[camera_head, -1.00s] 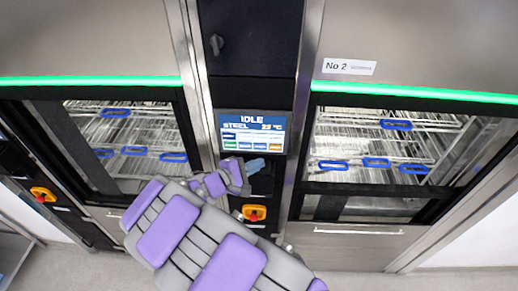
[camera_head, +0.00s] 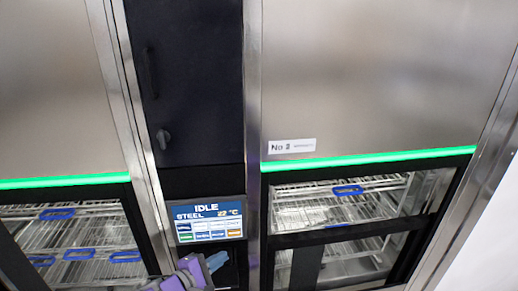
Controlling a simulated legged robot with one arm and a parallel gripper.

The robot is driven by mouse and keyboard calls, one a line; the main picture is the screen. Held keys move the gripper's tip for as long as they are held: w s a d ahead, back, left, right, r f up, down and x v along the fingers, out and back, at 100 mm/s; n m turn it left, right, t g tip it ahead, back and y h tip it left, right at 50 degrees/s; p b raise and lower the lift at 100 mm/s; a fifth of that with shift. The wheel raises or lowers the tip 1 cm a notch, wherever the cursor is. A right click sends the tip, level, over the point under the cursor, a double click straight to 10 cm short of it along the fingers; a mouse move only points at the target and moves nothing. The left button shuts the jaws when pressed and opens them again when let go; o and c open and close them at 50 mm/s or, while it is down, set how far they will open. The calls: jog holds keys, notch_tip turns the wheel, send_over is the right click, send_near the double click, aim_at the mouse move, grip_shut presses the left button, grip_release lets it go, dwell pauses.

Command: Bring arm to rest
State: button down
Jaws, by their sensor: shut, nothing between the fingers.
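My gripper (camera_head: 216,262) shows at the bottom edge of the view, just below the control screen. Its purple and grey wrist (camera_head: 178,282) is partly in view, and the rest of my arm is cut off below the frame. The blue-grey fingers are shut and hold nothing. The control screen (camera_head: 209,220) reads IDLE and STEEL, with 22 °C beside it. I cannot tell whether the fingertips touch the dark panel under the screen.
A washer labelled No 2 (camera_head: 292,146) stands on the right, with a green light strip (camera_head: 370,159) above its window. Wire racks with blue clips (camera_head: 347,190) show inside. Another washer (camera_head: 60,90) stands on the left. A dark cabinet door (camera_head: 190,80) is between them.

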jog(key=s+d+f+m+g+h+b, duration=0.1)
jog(key=s+d+m+g+b, duration=0.2)
jog(key=d, duration=0.7)
jog(key=s+d+m+g+h+b, duration=0.1)
jog(key=s+d+m+g+b, duration=0.2)
jog(key=d, duration=0.6)
jog(key=s+d+f+m+g+b, duration=0.15)
jog(key=d+m+g, duration=0.3)
jog(key=d, duration=0.55)
jog(key=s+f+m+g+y+b, duration=0.2)
jog(key=s+f+y+b, duration=0.3)
jog(key=s, duration=0.7)
jog(key=s+d+f+m+g+y+b, duration=0.1)
jog(key=s+f+m+y+b, duration=0.4)
jog(key=s, duration=0.6)
jog(key=shift+s+d+g+b, duration=0.15)
jog(key=shift+s+g+b, duration=0.2)
jog(key=shift+g+b, duration=0.5)
jog(key=shift+m, duration=0.25)
